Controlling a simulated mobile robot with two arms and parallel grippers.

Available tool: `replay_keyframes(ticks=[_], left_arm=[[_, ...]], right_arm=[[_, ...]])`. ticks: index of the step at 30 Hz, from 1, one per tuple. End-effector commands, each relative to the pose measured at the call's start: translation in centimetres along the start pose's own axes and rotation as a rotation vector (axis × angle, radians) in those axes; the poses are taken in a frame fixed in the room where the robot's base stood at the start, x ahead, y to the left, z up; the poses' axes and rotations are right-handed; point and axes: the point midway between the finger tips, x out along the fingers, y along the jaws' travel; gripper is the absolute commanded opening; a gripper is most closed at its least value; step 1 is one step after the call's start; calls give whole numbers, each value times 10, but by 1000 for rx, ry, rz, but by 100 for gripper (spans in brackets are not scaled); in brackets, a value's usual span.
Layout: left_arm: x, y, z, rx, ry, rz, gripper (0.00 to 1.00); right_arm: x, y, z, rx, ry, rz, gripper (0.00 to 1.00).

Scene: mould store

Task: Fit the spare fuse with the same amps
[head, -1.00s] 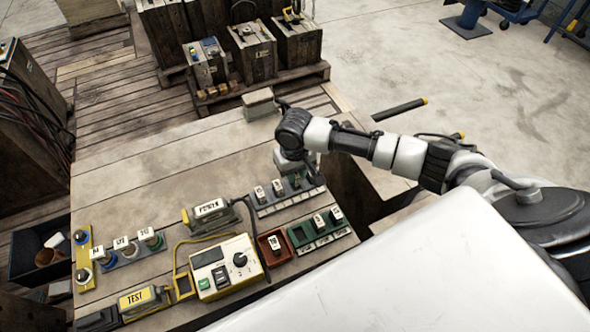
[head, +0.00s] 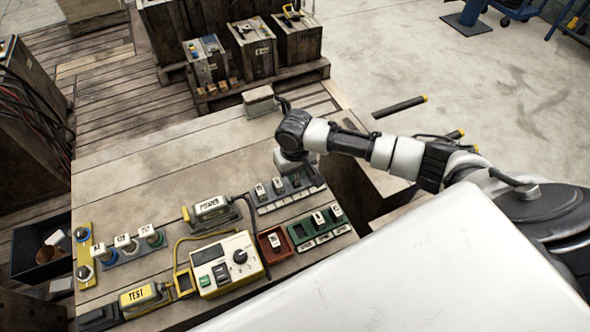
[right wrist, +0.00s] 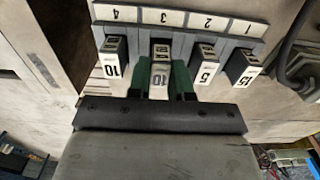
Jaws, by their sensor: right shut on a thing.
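The grey fuse rack (head: 290,201) stands on the table, its slots marked 4, 3, 2, 1 in the right wrist view (right wrist: 181,22). My right gripper (right wrist: 160,82) is shut on a fuse marked 10 (right wrist: 160,55) at slot 3, its green pads on both sides. I cannot tell how deep that fuse sits. Beside it stand another 10 fuse (right wrist: 113,60) at slot 4, a 5 fuse (right wrist: 206,66) and a 15 fuse (right wrist: 243,68). A green rack (head: 324,237) holds fuses with white labels, and a red tray (head: 268,252) holds one fuse. My left gripper is out of view.
A tester (head: 222,268) with a dial stands left of the red tray. A yellow TEST block (head: 140,296) and a labelled block with a dark cable (head: 210,207) are nearby. A row of several knobs or plugs is at the left. The far tabletop is mostly clear.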

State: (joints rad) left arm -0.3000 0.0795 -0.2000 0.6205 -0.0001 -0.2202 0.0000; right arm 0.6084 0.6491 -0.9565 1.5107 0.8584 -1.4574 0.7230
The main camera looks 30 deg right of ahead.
Motion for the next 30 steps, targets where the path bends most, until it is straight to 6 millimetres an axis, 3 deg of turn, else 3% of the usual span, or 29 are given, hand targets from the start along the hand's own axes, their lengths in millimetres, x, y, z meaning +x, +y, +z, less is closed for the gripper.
replay_keyframes(ticks=[30], left_arm=[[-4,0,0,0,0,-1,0]], right_arm=[[8,0,0,0,0,0,0]])
